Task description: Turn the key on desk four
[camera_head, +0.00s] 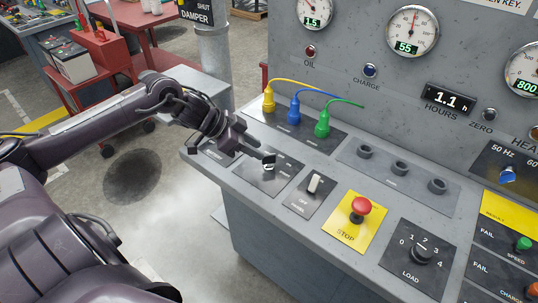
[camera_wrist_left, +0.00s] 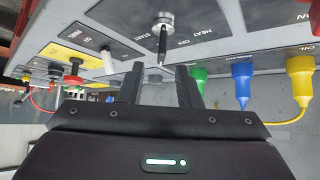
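The key switch (camera_head: 268,161) sits on a dark plate at the left part of the grey sloping desk. In the left wrist view it is a round metal lock (camera_wrist_left: 162,20) with a dark key (camera_wrist_left: 162,46) in it, and the plate reads HEAT, OFF and START. My left gripper (camera_head: 258,155) is right at the key, coming from the left. In the left wrist view its two fingers (camera_wrist_left: 160,82) stand apart with nothing between them. The key's end is close to the fingertips; contact cannot be told. My right gripper is not in view.
Yellow (camera_head: 268,102), blue (camera_head: 293,112) and green (camera_head: 321,126) cable plugs stand behind the key. The gauge wall rises behind.

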